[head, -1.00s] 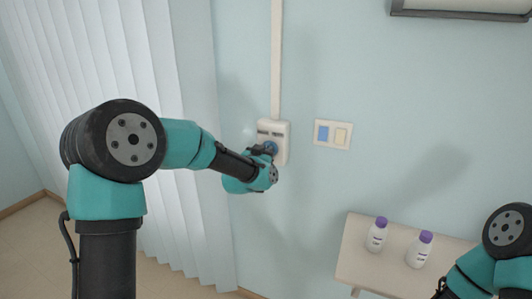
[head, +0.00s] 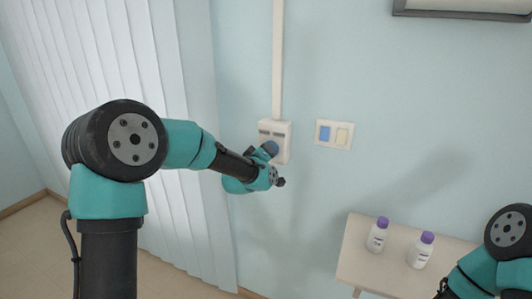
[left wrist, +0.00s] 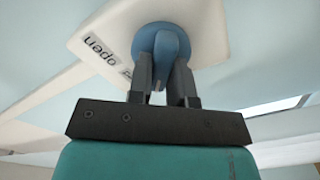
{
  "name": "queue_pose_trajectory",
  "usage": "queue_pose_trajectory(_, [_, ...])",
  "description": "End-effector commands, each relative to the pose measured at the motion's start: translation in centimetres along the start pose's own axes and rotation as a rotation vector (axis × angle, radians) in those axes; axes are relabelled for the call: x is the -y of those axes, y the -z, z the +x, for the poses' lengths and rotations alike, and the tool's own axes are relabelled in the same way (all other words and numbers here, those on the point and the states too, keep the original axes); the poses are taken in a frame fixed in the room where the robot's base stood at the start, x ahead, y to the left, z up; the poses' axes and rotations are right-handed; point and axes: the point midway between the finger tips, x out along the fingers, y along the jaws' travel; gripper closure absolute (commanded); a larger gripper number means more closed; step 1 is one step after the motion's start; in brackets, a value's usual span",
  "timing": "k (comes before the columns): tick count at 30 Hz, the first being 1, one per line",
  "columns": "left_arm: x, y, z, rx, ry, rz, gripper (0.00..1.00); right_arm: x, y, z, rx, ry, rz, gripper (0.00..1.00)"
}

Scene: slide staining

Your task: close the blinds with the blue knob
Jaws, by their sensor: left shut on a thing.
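The blue knob (head: 271,148) sits on a white control box (head: 282,130) on the wall, below a vertical white conduit. My left gripper (head: 270,156) is at the box, with its fingers around the knob. In the left wrist view the knob (left wrist: 165,45) stands between the two fingers (left wrist: 163,80), and the gripper is shut on it. The box face (left wrist: 90,35) carries the word "open" and other partly hidden lettering. The white vertical blinds (head: 120,110) hang at the left, with their slats side by side.
Two white bottles (head: 377,238) (head: 421,252) with purple caps stand on a small shelf table (head: 352,262) at lower right.

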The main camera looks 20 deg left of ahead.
Motion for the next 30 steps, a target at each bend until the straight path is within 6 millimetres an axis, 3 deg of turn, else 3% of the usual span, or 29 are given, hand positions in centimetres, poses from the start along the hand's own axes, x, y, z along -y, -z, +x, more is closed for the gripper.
queue_pose_trajectory(9, [0.09,-0.01,-0.01,0.0,0.0,-0.148,1.0,0.0,0.0,0.0,0.0,0.0,0.0,0.42])
queue_pose_trajectory(24, [0.11,-0.02,-0.01,0.0,0.001,-0.176,1.0,0.0,0.0,0.0,0.0,0.0,0.0,0.42])
queue_pose_trajectory(25, [0.11,-0.02,-0.02,0.0,0.001,-0.176,0.8,0.0,0.0,0.0,0.0,0.0,0.0,0.42])
queue_pose_trajectory(30, [0.1,-0.01,-0.01,0.0,0.0,-0.175,0.63,0.0,0.0,0.0,0.0,0.0,0.0,0.42])
